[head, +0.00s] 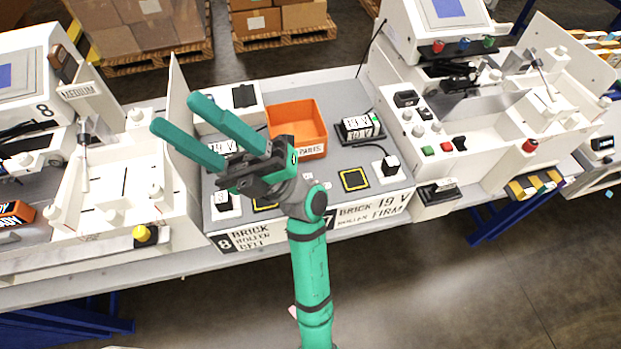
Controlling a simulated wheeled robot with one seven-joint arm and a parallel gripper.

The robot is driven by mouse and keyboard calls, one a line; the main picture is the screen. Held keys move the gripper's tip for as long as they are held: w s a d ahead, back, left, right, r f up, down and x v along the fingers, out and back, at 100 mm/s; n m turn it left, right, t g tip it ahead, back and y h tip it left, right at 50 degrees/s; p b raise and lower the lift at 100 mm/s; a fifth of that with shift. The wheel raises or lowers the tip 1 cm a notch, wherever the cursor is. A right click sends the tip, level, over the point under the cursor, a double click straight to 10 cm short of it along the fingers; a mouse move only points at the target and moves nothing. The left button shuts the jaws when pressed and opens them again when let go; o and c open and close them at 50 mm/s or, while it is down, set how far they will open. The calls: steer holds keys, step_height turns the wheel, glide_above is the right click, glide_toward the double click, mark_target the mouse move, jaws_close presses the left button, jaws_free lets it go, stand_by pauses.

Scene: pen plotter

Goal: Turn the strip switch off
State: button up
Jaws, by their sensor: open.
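My gripper (180,112) is open and empty, with its two green fingers spread toward the upper left. It is above the left part of the grey bench section, near the left machine's side panel. I cannot tell for sure which part is the strip switch. A white strip-like box with black on top (438,192) sits at the front of the right machine, well right of my gripper. Switch positions are too small to read. My gripper and wrist hide part of the bench's left side.
An orange bin (297,115) stands mid-bench, left of a black power brick (360,127) labelled 19 V. Small white blocks with black tops (388,168) stand near the front edge. White machines flank the bench, with upright side panels (180,118). Floor in front is clear.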

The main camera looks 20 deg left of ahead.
steer(key=s+a+f+n+g+h, duration=0.2)
steer(key=s+a+f+n+h, duration=0.3)
steer(key=a+h, duration=0.45)
steer(key=w+d+f+t+h, duration=0.2)
steer(key=w+f+t+h, duration=0.25)
steer(key=f+h, duration=0.4)
steer(key=w+d+f+m+t+h, duration=0.2)
steer(key=w+d+f+t+h, duration=0.25)
steer(key=w+d, duration=0.4)
steer(key=w+d+f+m+t+h, duration=0.2)
steer(key=w+d+f+t+h, duration=0.25)
steer(key=w+d, duration=0.4)
steer(key=f, duration=0.8)
steer(key=shift+s+d+f, duration=0.15)
steer(key=shift+d+f, duration=0.15)
steer(key=shift+f, duration=0.1)
